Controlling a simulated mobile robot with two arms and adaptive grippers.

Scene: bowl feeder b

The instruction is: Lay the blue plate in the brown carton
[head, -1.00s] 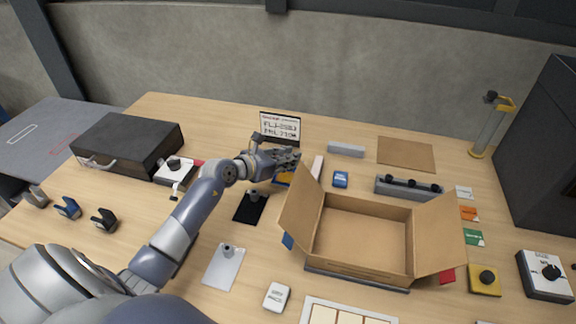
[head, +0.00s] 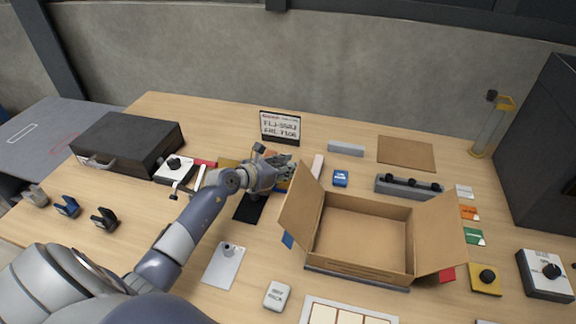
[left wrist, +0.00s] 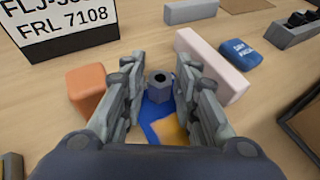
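The blue plate (left wrist: 150,108) lies on the table under my left gripper, with a grey knob (left wrist: 158,88) standing up from it. In the head view my gripper hides most of it. My left gripper (left wrist: 160,92) is open, with one finger on each side of the knob; I cannot tell whether they touch it. It also shows in the head view (head: 283,163), left of the brown carton. The brown carton (head: 360,259) stands open and empty, its side flaps spread outwards. My right gripper is not in view.
An orange block (left wrist: 87,88) and a pale pink bar (left wrist: 213,63) flank the plate. A small blue box (head: 340,179) is behind the carton. A black plate (head: 249,208) and a silver plate (head: 224,266) lie nearer. A sign (head: 280,127) stands behind the gripper.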

